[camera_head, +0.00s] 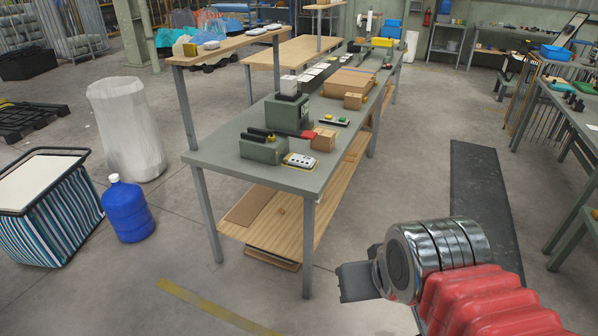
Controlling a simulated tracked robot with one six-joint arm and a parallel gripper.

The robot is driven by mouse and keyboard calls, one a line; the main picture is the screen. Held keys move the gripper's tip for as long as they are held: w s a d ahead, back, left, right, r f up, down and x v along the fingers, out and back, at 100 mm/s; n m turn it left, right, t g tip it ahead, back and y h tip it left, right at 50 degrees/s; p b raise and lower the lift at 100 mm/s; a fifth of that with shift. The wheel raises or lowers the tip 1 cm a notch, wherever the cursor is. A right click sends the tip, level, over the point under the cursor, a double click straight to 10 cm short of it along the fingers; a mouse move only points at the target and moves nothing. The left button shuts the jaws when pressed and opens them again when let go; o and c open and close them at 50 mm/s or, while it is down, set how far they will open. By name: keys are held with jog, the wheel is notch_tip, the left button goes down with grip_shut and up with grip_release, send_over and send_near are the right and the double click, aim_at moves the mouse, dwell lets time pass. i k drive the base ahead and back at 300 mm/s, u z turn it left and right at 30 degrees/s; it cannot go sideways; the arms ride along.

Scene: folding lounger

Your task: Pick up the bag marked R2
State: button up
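No marking R2 can be read on anything in view, so I cannot tell which thing, if any, is the bag. A striped blue, black and white fabric holder (52,222) with a black frame stands on the floor at the left edge. A tall whitish translucent sack (127,130) stands upright behind it. My gripper (357,282) shows only as a dark grey part at the end of my arm, lower right, in front of the workbench and apart from both. Its fingers cannot be made out.
A long grey-green workbench (225,150) with boxes and devices runs through the middle, with a wooden lower shelf (335,190). A blue water jug (127,210) stands left of it. A black mat (480,195) lies on the right aisle floor. More benches line the right side.

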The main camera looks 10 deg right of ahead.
aim_at(293, 158)
jog(key=k, duration=0.5)
jog(key=u, duration=0.5)
jog(key=i, duration=0.75)
jog(key=u, duration=1)
jog(key=i, duration=1.45)
jog(key=z, duration=0.4)
jog(key=i, duration=0.65)
jog(key=z, duration=0.8)
jog(key=i, duration=0.45)
jog(key=z, duration=0.3)
